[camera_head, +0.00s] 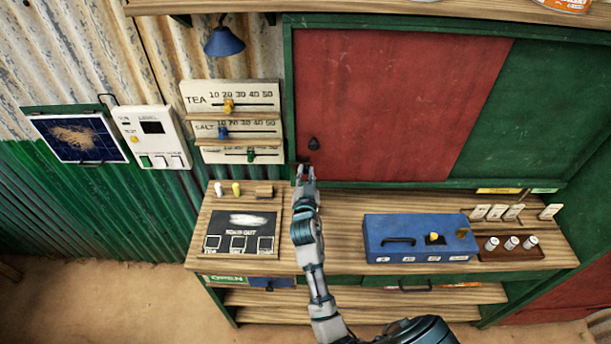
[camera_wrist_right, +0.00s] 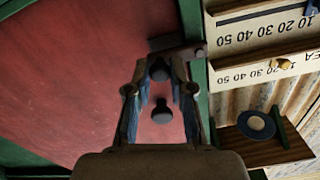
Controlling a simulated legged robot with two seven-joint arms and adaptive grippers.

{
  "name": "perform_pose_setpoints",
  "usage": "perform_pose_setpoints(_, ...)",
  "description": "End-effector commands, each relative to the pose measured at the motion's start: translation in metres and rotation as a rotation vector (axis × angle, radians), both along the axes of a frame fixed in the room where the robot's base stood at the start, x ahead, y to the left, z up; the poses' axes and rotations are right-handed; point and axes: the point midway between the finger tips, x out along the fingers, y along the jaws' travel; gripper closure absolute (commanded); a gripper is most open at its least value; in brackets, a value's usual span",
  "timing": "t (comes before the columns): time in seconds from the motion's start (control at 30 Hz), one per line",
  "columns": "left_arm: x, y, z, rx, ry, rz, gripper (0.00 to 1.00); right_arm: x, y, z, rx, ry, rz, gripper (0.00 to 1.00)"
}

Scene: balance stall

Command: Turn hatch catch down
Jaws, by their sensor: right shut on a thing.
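The red hatch panel (camera_head: 390,100) fills the left part of the green frame and also shows in the wrist view (camera_wrist_right: 70,85). The hatch catch (camera_wrist_right: 182,50) is a small dark metal bar pivoted on the green frame post, lying across onto the red panel. In the head view my right gripper (camera_head: 305,170) is at the panel's lower left corner and hides the catch. In the wrist view the right gripper's fingertips (camera_wrist_right: 159,62) are at the bar, shut on it. A dark knob (camera_head: 314,144) sits on the panel just above the gripper. My left gripper is not in view.
A scale board (camera_head: 190,102) with sliders is left of the frame. Below are the counter (camera_head: 335,220), a blackboard (camera_head: 240,222), a blue box (camera_head: 420,226) and a tray (camera_head: 508,254). The counter between blackboard and blue box is clear except for my arm.

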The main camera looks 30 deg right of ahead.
Motion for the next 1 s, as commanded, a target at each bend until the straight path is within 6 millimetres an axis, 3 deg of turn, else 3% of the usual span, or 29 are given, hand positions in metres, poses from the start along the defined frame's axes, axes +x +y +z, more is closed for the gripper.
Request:
perform_pose_setpoints(0.07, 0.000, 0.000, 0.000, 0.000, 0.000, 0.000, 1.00, 0.000, 0.000, -0.003, 0.004, 0.006, 0.001, 1.00)
perform_pose_setpoints(0.1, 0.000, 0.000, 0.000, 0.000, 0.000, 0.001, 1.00, 0.000, 0.000, -0.003, 0.003, 0.007, 0.001, 0.73)
perform_pose_setpoints(0.2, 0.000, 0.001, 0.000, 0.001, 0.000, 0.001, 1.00, 0.000, 0.000, -0.003, 0.003, 0.007, 0.001, 0.53)
perform_pose_setpoints(0.57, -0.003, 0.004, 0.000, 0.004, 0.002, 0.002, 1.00, -0.005, 0.004, -0.002, 0.003, 0.004, 0.001, 0.53)
perform_pose_setpoints(1.0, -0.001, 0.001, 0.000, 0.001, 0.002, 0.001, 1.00, -0.059, 0.038, -0.004, 0.004, 0.007, 0.001, 0.53)
